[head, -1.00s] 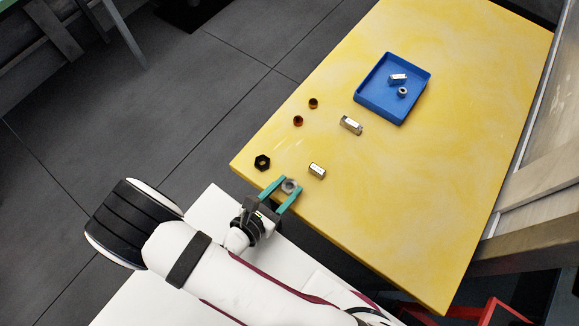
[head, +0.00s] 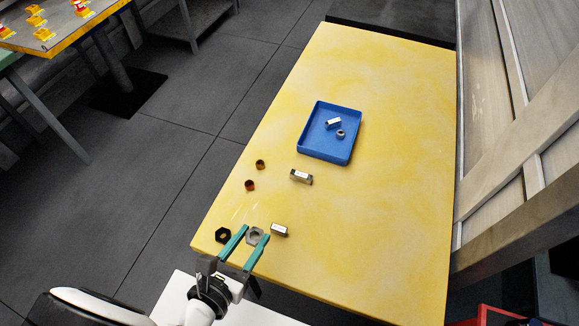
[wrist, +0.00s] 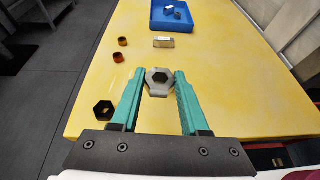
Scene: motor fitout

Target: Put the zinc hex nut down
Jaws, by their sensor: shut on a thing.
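The zinc hex nut (head: 255,234) is grey, and my gripper (head: 246,234) is shut on it. In the wrist view, the nut (wrist: 158,77) sits between the tips of the teal fingers (wrist: 158,76), its dark hole showing. It is over the near left part of the yellow table; I cannot tell if it touches the surface. A black hex nut (head: 223,235) lies just left of my fingers, and a silvery block-like piece (head: 279,230) lies just right of the held nut.
The blue tray (head: 309,145) holds a silvery piece (head: 333,123) and a small grey nut (head: 341,134). The table's right side is clear.

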